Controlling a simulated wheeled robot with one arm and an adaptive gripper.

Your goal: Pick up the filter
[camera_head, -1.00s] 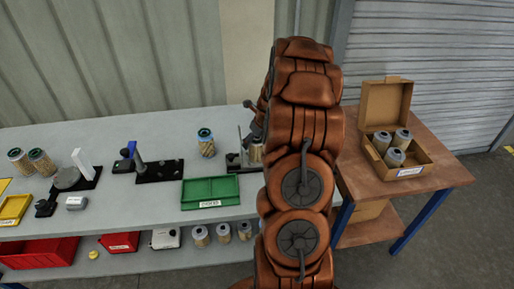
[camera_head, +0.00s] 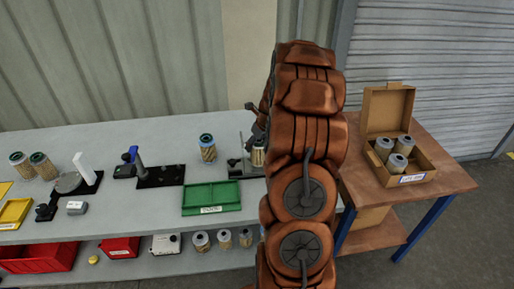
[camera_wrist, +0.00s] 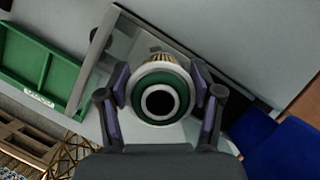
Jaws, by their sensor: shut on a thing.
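A filter with a green-rimmed top ring and a dark central hole (camera_wrist: 181,82) sits between the fingers of my gripper (camera_wrist: 160,98) in the wrist view. My gripper is shut on it, one finger pad against each side. In the head view the same filter (camera_head: 258,156) shows only partly beside my arm, at a dark fixture with a thin upright post (camera_head: 240,150). Whether its base touches the fixture cannot be told. Another filter (camera_head: 207,148) stands upright on the table to the left, behind the green tray (camera_head: 211,207).
Two filters (camera_head: 42,165) stand at the far left of the grey table (camera_head: 130,217). A clamp fixture (camera_head: 160,175) and a turntable stand (camera_head: 70,182) are between. A cardboard box (camera_head: 420,160) with three filters is on the brown table at right. Bins and several filters fill the lower shelf.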

